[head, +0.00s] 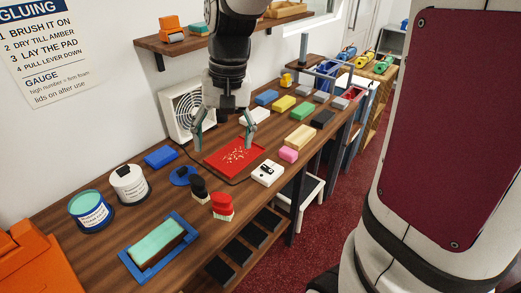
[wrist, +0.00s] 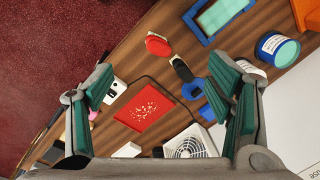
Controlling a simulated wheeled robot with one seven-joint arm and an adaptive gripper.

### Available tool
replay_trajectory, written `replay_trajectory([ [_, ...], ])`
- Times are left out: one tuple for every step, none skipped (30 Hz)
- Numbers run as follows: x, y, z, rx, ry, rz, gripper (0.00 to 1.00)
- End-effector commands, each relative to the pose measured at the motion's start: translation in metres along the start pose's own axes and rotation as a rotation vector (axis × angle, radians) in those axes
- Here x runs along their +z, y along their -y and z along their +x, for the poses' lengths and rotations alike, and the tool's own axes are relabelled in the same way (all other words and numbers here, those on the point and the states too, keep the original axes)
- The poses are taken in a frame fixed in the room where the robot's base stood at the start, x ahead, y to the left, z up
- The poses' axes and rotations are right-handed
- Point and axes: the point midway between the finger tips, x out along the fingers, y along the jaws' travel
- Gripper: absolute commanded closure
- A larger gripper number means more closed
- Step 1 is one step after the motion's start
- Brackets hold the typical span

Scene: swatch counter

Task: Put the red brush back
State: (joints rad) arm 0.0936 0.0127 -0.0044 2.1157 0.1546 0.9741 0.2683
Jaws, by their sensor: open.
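The red brush (head: 221,203) stands upright on pale bristles on the wooden counter, just right of the black brush (head: 199,188). In the wrist view the red brush (wrist: 158,46) is in the upper middle, with the black brush (wrist: 181,69) beside it. My gripper (head: 223,140) is open and empty above the red tray (head: 246,164), behind and above the brushes. In the wrist view its fingers (wrist: 162,88) are spread wide, with the red brush beyond them and nothing between the pads.
A blue-rimmed tray (head: 136,267) holds a green-topped block at the front. Two glue tubs (head: 91,212) (head: 128,187) stand left. A blue lid (head: 183,178) lies near the brushes. A white gauge (head: 267,174) and coloured blocks lie right; a fan (head: 182,113) stands behind.

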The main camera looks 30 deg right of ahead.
Motion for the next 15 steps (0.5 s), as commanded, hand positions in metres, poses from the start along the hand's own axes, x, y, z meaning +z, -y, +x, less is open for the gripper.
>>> replay_trajectory([
  [0.013,-0.002,-0.015,-0.005,-0.043,-0.042,0.26],
  [0.021,-0.003,-0.022,-0.006,-0.064,-0.067,0.26],
  [0.03,-0.006,-0.03,-0.006,-0.093,-0.1,0.26],
  [0.037,-0.008,-0.036,-0.006,-0.115,-0.124,0.26],
  [0.045,-0.01,-0.042,-0.006,-0.135,-0.147,0.26],
  [0.055,-0.013,-0.048,-0.005,-0.165,-0.181,0.26],
  [0.062,-0.016,-0.053,-0.004,-0.187,-0.204,0.26],
  [0.069,-0.018,-0.057,-0.003,-0.209,-0.229,0.26],
  [0.079,-0.022,-0.062,-0.003,-0.239,-0.259,0.26],
  [0.085,-0.025,-0.066,0.0,-0.261,-0.283,0.26],
  [0.092,-0.028,-0.068,0.002,-0.281,-0.305,0.26],
  [0.101,-0.031,-0.071,0.004,-0.309,-0.333,0.26],
  [0.107,-0.034,-0.073,0.006,-0.328,-0.354,0.26],
  [0.112,-0.036,-0.074,0.008,-0.345,-0.372,0.26],
  [0.118,-0.04,-0.076,0.012,-0.367,-0.396,0.26],
])
